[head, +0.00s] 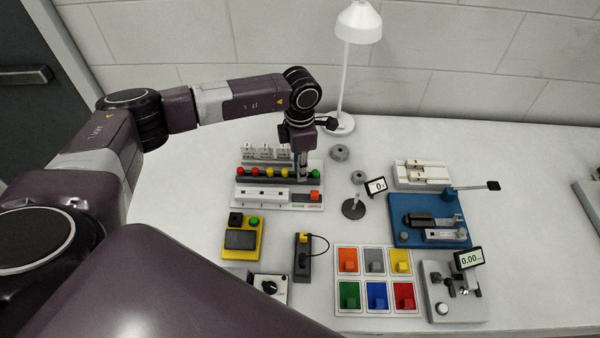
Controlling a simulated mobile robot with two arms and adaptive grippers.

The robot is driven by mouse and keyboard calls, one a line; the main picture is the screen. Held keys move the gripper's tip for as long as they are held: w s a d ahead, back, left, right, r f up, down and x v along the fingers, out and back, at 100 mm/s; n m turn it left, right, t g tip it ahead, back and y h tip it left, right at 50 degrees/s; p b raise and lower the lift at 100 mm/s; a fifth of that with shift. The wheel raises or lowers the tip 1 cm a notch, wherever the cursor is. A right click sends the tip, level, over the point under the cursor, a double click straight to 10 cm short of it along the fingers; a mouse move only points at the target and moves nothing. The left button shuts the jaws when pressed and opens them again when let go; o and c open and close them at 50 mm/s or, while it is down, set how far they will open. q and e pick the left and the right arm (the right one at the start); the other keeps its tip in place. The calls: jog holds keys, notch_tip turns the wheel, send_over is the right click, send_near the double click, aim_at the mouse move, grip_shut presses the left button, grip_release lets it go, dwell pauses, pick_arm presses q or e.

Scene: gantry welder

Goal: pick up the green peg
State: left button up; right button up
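My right gripper is not in view.
A white lamp (341,123) stands behind the gripper. A tray with coloured compartments (376,281), one with a green block (350,299), lies in front. A blue fixture (405,208) and a grey gauge device (450,305) stand right. A yellow box (242,240) is in front of the rack.

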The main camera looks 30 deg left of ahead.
pick_arm(q)
jog(key=c, duration=0.3)
jog(key=shift+r, duration=0.1)
